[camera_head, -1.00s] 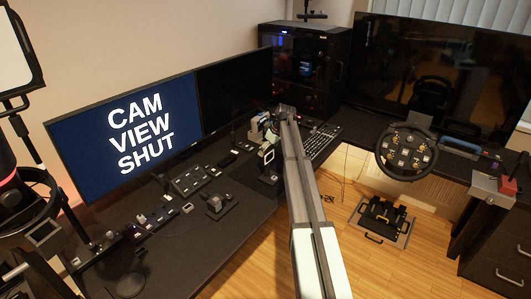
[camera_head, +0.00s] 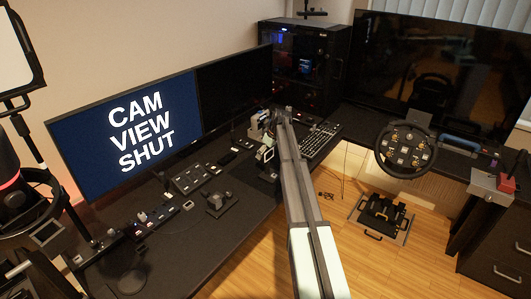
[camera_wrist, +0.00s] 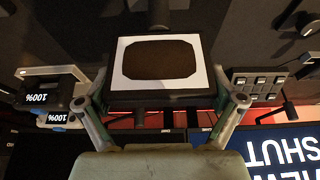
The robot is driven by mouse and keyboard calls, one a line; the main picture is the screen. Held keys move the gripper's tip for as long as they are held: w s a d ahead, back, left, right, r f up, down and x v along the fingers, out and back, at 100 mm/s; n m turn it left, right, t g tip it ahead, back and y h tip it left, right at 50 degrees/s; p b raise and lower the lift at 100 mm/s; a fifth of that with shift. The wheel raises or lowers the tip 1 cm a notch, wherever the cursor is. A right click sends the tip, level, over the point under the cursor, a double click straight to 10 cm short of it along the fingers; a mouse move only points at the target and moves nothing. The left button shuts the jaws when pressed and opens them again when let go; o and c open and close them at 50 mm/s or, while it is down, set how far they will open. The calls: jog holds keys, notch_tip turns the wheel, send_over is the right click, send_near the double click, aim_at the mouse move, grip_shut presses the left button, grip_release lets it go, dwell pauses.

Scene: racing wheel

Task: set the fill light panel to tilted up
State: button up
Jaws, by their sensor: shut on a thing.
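My gripper (camera_wrist: 160,76) has one finger on each side of a small dark box-like panel (camera_wrist: 118,88) with a pale front border and a dark centre. It is shut on this panel. In the head view my gripper (camera_head: 264,140) is over the back of the desk, in front of the dark monitor, and the small panel (camera_head: 267,155) shows only as a pale patch. I cannot read the panel's tilt exactly. A large bright light panel (camera_head: 12,52) in a black frame stands at the upper left, apart from my gripper.
The monitor (camera_head: 125,135) reads "CAM VIEW SHUT". Button boxes (camera_head: 190,180) and a small joystick-like device (camera_head: 216,200) lie on the desk. Two "100%" displays (camera_wrist: 38,97) are beside my gripper. The racing wheel (camera_head: 405,150) and pedals (camera_head: 382,217) are at the right.

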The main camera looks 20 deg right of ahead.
jog(key=g+h, duration=0.1)
jog(key=w+g+h+p, duration=0.1)
jog(key=g, duration=0.1)
jog(key=a+f+g, duration=0.1)
jog(key=shift+w+g+h, duration=0.35)
jog(key=shift+g+h, duration=0.05)
jog(key=o, duration=1.3)
jog(key=shift+o, duration=0.2)
notch_tip(320, 180, up, 12)
jog(key=w, duration=0.1)
jog(key=shift+a, duration=0.3)
